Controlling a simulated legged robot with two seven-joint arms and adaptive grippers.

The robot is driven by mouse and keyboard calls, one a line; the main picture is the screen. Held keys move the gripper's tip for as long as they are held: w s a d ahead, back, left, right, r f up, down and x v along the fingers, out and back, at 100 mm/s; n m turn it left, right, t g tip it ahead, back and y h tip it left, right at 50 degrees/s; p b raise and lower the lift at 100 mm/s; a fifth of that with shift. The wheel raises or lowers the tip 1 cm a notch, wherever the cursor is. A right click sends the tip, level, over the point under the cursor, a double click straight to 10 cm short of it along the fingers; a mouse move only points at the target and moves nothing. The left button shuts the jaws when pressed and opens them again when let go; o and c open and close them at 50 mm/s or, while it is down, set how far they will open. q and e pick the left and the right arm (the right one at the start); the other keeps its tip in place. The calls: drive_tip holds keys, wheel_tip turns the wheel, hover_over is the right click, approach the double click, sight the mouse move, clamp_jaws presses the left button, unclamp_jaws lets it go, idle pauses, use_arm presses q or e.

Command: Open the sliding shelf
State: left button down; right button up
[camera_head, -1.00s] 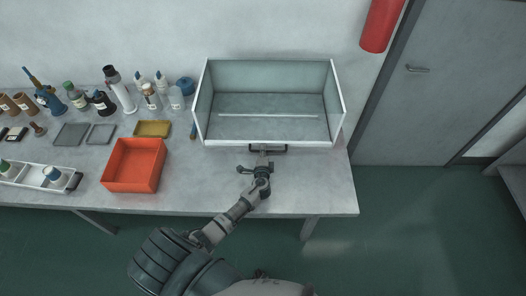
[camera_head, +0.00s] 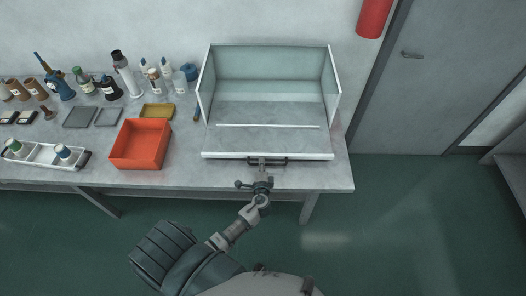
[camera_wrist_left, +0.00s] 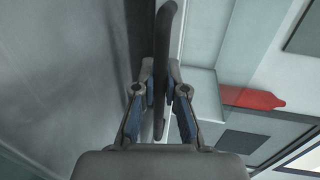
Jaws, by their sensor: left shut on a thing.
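The sliding shelf (camera_head: 222,155) is a pale flat panel with a white front edge. It is drawn out toward me from a glass-walled, white-framed case (camera_head: 338,97) on the table. A dark bar handle (camera_head: 281,160) sits at the middle of its front edge. My left gripper (camera_head: 262,165) is at this handle. In the left wrist view the two fingers of the gripper (camera_wrist_left: 161,95) are closed around the dark handle bar (camera_wrist_left: 165,45). My right gripper is not in view.
The grey table (camera_head: 190,178) has an orange bin (camera_head: 141,146), a yellow tray (camera_head: 157,111) and a white rack (camera_head: 40,156) on the left. Several bottles stand behind them. A red cylinder (camera_head: 374,17) hangs on the wall at the upper right, beside a grey door (camera_head: 430,90).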

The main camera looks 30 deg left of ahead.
use_arm(q)
drive_tip(key=s, duration=0.1)
drive_tip(key=s+d, duration=0.1)
drive_tip(key=s, duration=0.1)
drive_tip(key=s+d, duration=0.1)
drive_tip(key=shift+s+d+f, duration=0.15)
drive_tip(key=shift+d+f, duration=0.1)
drive_tip(key=shift+s+d, duration=0.15)
drive_tip(key=shift+s, duration=0.15)
drive_tip(key=shift+s+d+r, duration=0.1)
drive_tip(key=shift+s+d, duration=0.3)
drive_tip(key=shift+d, duration=0.1)
drive_tip(key=shift+d+r, duration=0.15)
drive_tip(key=c, duration=1.2)
unclamp_jaws()
drive_tip(key=shift+w+a, duration=0.2)
drive_tip(key=shift+s+d, duration=0.1)
drive_tip(key=shift+s, duration=0.1)
drive_tip(key=v, duration=1.1)
drive_tip(key=shift+s+d, duration=0.15)
drive_tip(key=shift+s, duration=0.15)
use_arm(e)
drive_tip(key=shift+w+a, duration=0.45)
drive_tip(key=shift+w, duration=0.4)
